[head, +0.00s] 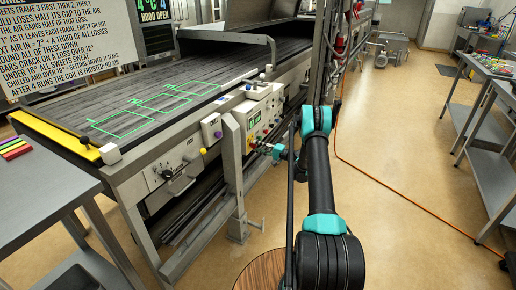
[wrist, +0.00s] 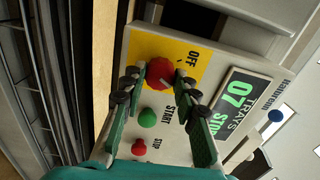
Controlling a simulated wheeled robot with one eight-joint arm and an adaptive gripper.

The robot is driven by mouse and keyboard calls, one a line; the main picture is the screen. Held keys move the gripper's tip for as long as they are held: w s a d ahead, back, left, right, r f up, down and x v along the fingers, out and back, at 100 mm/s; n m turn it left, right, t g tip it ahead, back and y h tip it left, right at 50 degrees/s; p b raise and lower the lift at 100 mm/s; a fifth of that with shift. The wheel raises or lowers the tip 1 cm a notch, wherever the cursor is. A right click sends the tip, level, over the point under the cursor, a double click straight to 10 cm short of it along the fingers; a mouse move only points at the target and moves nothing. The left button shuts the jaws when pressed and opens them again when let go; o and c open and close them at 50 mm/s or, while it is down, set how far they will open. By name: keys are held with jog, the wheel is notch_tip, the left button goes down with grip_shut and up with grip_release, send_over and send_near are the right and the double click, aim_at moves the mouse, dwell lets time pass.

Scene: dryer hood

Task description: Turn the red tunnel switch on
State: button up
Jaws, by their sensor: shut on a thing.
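The red tunnel switch (wrist: 160,72) is a round red knob on a yellow plate, seen in the wrist view. The word OFF stands to its upper right; a small pale mark shows on the knob, but its exact setting is hard to tell. My gripper (wrist: 159,78) has its two green fingers with black pads on either side of the knob and is shut on it. In the head view my gripper (head: 268,149) is at the front of the white control panel (head: 262,117), and the red switch is too small to make out clearly.
Below the switch are a green START button (wrist: 147,117) and a smaller red STOP button (wrist: 139,147). A display (wrist: 238,100) reading TRAYS 07 sits to the right. A grey post (head: 233,165) stands left of my gripper. An orange cable (head: 385,176) crosses the open floor.

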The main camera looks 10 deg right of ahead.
jog(key=shift+d+m, duration=0.1)
jog(key=shift+m, duration=1.5)
jog(key=o, duration=1.2)
jog(key=shift+c, duration=0.2)
jog(key=v, duration=1.2)
